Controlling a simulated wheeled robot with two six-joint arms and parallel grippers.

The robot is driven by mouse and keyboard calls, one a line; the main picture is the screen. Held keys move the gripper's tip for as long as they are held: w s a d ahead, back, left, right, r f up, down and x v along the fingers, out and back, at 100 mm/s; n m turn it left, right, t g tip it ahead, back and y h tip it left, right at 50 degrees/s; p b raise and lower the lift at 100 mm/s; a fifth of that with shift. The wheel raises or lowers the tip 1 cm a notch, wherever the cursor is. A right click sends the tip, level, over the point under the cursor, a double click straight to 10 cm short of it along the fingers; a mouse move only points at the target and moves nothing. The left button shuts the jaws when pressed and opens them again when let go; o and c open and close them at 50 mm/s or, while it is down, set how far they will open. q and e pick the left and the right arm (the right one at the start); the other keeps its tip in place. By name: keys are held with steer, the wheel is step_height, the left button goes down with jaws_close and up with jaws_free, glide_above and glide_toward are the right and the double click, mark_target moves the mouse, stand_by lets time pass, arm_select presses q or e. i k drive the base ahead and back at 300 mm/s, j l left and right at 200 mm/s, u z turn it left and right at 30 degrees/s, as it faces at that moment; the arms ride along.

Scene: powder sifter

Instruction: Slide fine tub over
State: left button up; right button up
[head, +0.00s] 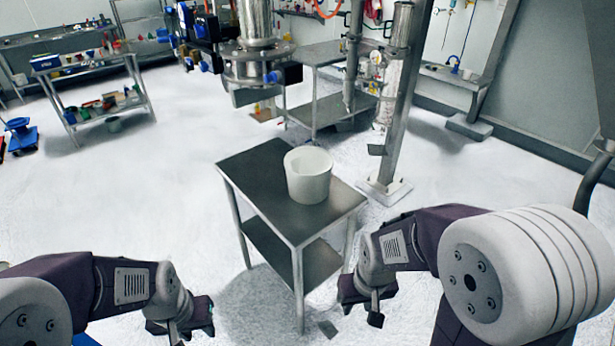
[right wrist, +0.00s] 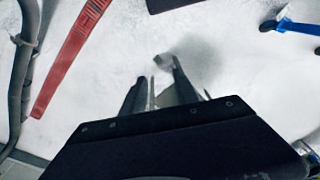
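A white round tub (head: 308,174) stands upright on the top of a small steel table (head: 262,190), toward its right side. My left gripper (head: 187,326) is at the lower left, in front of the table and away from the tub. I cannot make out its finger gap. My right gripper (head: 366,303) hangs low beside the table's right front, apart from the tub. In the right wrist view its two dark fingers (right wrist: 160,82) stand apart with nothing held between them, over the pale floor.
A steel column (head: 396,100) on a square foot stands behind the table at right. The sifter machine (head: 258,65) hangs behind and above the table. A cluttered shelf bench (head: 90,85) is at far left. The floor left of the table is clear.

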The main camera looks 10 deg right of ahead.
mark_target(309, 169)
steer(key=i+l+u, duration=0.1)
steer(key=i+l, duration=0.15)
steer(key=i+l+u, duration=0.1)
steer(key=l, duration=0.4)
steer(key=i+l+u, duration=0.1)
steer(key=l, duration=0.45)
steer(key=i+l, duration=0.2)
steer(key=l, duration=0.35)
steer(key=i+l+u, duration=0.15)
steer(key=l, duration=0.4)
